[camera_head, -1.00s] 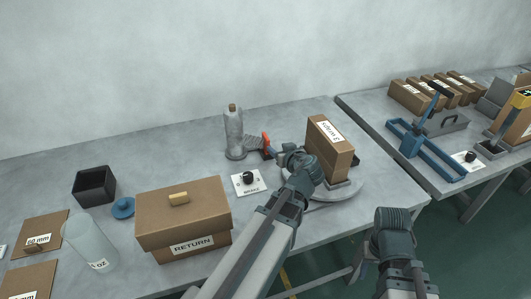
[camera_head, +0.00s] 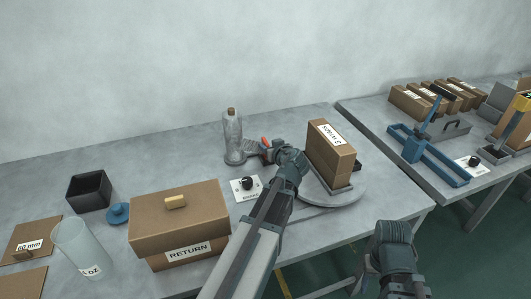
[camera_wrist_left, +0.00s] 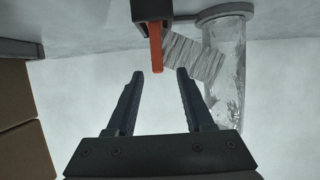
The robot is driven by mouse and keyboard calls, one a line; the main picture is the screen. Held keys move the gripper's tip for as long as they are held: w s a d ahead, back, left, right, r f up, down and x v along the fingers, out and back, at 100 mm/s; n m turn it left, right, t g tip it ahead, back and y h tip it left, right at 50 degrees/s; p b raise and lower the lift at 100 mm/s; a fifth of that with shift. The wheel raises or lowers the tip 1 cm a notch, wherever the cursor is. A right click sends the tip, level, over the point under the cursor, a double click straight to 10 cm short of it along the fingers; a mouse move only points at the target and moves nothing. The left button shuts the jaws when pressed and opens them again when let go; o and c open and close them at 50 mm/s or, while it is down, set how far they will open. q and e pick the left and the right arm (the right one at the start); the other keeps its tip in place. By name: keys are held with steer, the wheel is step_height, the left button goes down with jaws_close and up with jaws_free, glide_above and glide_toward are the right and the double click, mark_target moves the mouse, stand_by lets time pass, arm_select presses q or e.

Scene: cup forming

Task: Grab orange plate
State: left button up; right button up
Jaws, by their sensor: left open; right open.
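The orange plate (camera_head: 266,142) stands upright as a small red-orange piece near the back of the table, beside the clear bottle. In the left wrist view the orange plate (camera_wrist_left: 156,48) hangs from a dark holder, seen edge-on just beyond the fingertips. My left gripper (camera_wrist_left: 159,76) is open and empty, its two fingers on either side of the plate's line, with the plate apart from them. In the head view my left gripper (camera_head: 273,153) is close to the plate and partly hides its surroundings. My right gripper (camera_head: 393,232) is low at right, off the table's front edge.
A clear bottle (camera_head: 233,138) and striped grey piece (camera_wrist_left: 195,58) are close by the plate. A labelled brown box (camera_head: 331,150) stands on a round base to the right. A RETURN box (camera_head: 180,225) and white knob panel (camera_head: 247,188) are nearer.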

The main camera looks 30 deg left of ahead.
mark_target(268, 144)
arm_select(q)
steer(key=b+x, duration=0.2)
steer(key=x, duration=0.3)
steer(key=shift+w+f, duration=0.1)
steer(key=shift+f, duration=0.15)
steer(key=shift+r, duration=0.1)
jaws_close()
